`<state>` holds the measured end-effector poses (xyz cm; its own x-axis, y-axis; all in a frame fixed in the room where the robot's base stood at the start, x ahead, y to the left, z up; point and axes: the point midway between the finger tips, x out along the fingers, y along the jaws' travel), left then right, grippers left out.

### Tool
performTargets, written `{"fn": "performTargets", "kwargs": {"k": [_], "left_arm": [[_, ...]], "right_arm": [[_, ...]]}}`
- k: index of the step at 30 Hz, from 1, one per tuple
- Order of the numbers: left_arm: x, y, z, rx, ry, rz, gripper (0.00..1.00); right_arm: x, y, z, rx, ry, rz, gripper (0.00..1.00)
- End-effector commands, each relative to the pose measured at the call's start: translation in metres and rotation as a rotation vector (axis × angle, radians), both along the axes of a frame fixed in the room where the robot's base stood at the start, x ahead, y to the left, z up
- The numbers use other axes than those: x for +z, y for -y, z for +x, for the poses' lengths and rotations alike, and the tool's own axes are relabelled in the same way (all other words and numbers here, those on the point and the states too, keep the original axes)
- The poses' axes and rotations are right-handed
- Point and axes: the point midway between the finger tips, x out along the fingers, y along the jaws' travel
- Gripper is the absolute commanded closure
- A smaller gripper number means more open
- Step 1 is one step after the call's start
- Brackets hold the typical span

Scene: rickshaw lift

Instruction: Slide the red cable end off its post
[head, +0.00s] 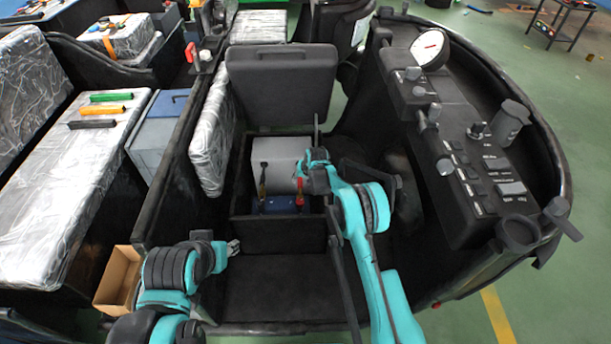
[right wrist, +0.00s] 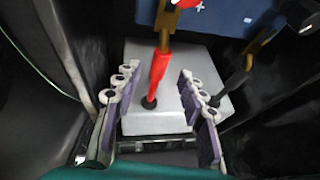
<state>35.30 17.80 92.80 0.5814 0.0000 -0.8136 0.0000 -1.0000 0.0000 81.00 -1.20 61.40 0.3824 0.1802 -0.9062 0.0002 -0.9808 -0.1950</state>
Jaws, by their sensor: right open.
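The red cable end (right wrist: 158,76) stands upright between the two spread fingers of my right gripper (right wrist: 157,88) in the right wrist view. Neither finger appears to touch it. Its lower tip meets a dark round spot on the light grey box (right wrist: 140,121); whether it sits around a post there I cannot tell. A brown strip rises from its top. In the head view the red cable end (head: 300,191) shows just below my right gripper (head: 304,173), over the open compartment. My left gripper (head: 233,247) is low at the left, away from the cable, its fingers too small to read.
A second, dark cable end (right wrist: 236,84) stands to the right, beside a blue box (right wrist: 220,14). The black compartment (head: 270,222) has close walls, with a raised lid (head: 281,80) behind. A control console (head: 470,150) is at the right. The black floor in front is clear.

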Motion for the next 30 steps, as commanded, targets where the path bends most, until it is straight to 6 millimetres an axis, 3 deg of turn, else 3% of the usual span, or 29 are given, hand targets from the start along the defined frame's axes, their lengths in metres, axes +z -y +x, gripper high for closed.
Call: {"fn": "performTargets", "kwargs": {"k": [3, 10, 15, 23, 28, 30], "left_arm": [[0.000, 0.000, 0.000, 0.000, 0.000, 0.000, 0.63], [0.000, 0.000, 0.000, 0.000, 0.000, 0.000, 0.63], [0.000, 0.000, 0.000, 0.000, 0.000, 0.000, 0.63], [0.000, 0.000, 0.000, 0.000, 0.000, 0.000, 0.63], [0.002, 0.000, 0.000, 0.000, 0.000, 0.000, 0.63], [0.006, 0.000, 0.000, 0.000, 0.000, 0.000, 0.63]], "right_arm": [[0.024, 0.005, -0.011, 0.000, 0.000, 0.000, 0.59], [0.059, 0.012, -0.025, 0.000, 0.000, 0.000, 0.59], [0.071, 0.014, -0.030, 0.000, 0.000, 0.000, 0.59], [0.072, 0.015, -0.031, 0.000, 0.000, 0.000, 0.59], [0.071, 0.015, -0.033, 0.049, 0.014, -0.014, 0.99], [0.069, 0.015, -0.036, 0.138, 0.039, -0.042, 1.00]]}}
